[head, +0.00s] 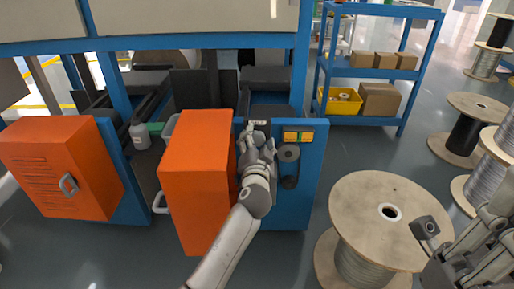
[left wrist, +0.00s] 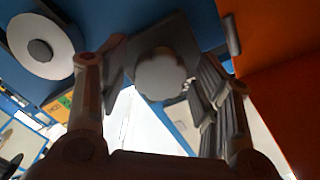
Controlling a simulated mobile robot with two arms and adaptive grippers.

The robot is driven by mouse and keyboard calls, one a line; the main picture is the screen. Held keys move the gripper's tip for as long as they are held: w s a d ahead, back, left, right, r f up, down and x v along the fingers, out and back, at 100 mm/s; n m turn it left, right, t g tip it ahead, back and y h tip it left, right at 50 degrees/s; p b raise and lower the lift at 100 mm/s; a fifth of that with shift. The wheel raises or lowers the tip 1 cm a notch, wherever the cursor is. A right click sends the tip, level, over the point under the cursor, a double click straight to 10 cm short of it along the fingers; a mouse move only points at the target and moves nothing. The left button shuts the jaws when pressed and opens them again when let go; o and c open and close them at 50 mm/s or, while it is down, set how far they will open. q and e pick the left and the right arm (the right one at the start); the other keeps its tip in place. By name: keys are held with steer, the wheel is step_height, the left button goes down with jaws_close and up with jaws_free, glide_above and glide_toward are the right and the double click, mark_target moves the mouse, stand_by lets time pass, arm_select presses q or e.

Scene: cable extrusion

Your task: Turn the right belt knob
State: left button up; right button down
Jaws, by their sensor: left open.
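A grey knob with a scalloped edge (left wrist: 165,76) sits on a dark square plate on the blue panel in the left wrist view. My left gripper (left wrist: 162,62) is open, with one finger on each side of the knob; contact cannot be made out. In the head view my left gripper (head: 258,150) is at the blue panel (head: 308,190), just right of the orange cabinet door, and hides the knob. My right arm shows at the right edge of the head view, with its gripper (head: 430,235) not clear enough to read.
An orange door (head: 195,180) stands close left of my left arm. A round grey part (head: 289,153) and orange-yellow buttons (head: 298,136) are right of the gripper. A large wooden cable spool (head: 365,205) stands on the floor to the right. A blue shelf (head: 375,72) is behind.

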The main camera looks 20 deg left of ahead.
arm_select(q)
steer(key=v, duration=1.2)
